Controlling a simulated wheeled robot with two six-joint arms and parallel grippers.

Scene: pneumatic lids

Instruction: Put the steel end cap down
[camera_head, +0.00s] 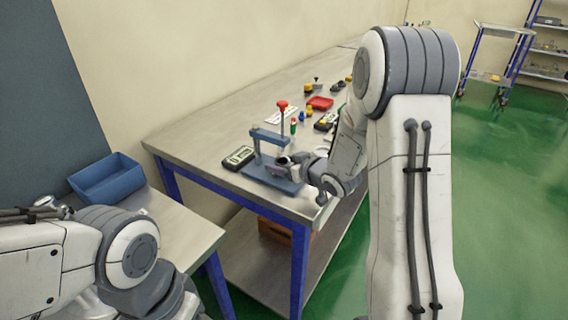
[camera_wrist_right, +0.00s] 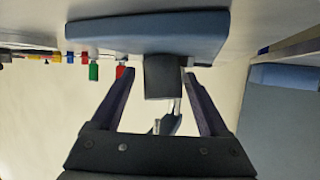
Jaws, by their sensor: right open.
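My right gripper (camera_head: 285,163) is at the blue press fixture (camera_head: 257,172) on the long workbench, low over its base. In the right wrist view the gripper (camera_wrist_right: 160,97) is open, its two dark fingers apart. A dark grey block (camera_wrist_right: 162,77) on the fixture's blue base (camera_wrist_right: 150,32) shows between the fingertips, with a gap on each side. I cannot make out the steel end cap for sure in either view; the gripper and fixture may hide it. My left arm shows at lower left, but its gripper is not in view.
The fixture's red knob (camera_head: 282,104) stands upright above it. A dark meter (camera_head: 239,157) lies to its left. A red tray (camera_head: 320,103) and several small parts lie farther back. A blue bin (camera_head: 107,178) sits on the lower table at left. The workbench's front left is clear.

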